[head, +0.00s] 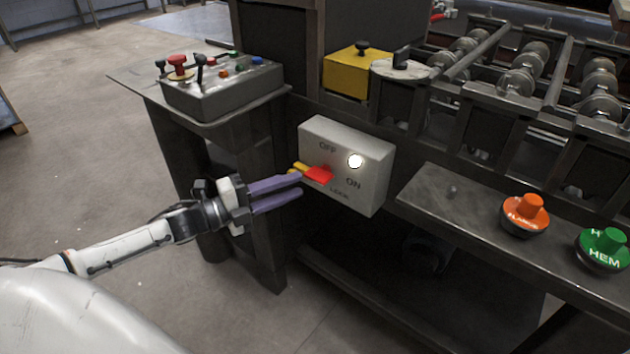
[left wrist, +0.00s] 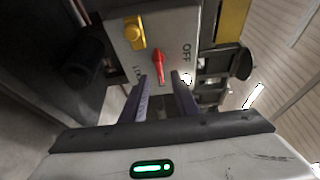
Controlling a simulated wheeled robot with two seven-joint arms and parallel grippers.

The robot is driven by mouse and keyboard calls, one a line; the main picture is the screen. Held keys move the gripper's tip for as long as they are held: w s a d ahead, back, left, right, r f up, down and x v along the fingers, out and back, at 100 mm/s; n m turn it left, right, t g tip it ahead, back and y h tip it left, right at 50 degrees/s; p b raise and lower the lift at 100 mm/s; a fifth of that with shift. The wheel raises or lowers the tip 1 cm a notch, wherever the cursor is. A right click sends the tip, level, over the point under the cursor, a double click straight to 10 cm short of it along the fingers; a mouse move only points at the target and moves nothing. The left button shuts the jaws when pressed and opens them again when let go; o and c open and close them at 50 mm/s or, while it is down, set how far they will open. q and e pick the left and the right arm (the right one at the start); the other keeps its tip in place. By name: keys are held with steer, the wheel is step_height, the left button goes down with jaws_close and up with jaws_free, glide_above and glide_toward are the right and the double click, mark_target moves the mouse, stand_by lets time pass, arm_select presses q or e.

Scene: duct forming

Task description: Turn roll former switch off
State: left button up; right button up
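The switch box (head: 355,140) is a light grey box with OFF, ON and LOCK labels and a lit white lamp (head: 355,161), fixed to the front of the roll former. Its red handle (head: 318,174) is on the front face, with a yellow part (head: 297,169) beside it. The handle's exact setting is hard to tell. My left gripper (head: 299,186) has its purple fingers apart, pointing at the handle from the left. In the left wrist view, the red handle (left wrist: 158,66) lies just beyond the open fingertips (left wrist: 160,78), with nothing between them.
A grey control panel (head: 220,95) with buttons stands on a side table above my left gripper. A yellow box (head: 351,72) and rollers (head: 525,75) are above. Orange (head: 525,215) and green HEM (head: 604,249) knobbed pieces sit on the right shelf. The floor at left is open.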

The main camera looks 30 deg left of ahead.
mark_target(312, 180)
arm_select(q)
steer(key=x, duration=0.6)
steer(key=shift+w+d+b, duration=0.2)
steer(key=shift+w+b, duration=0.1)
steer(key=shift+w, duration=0.05)
jaws_close()
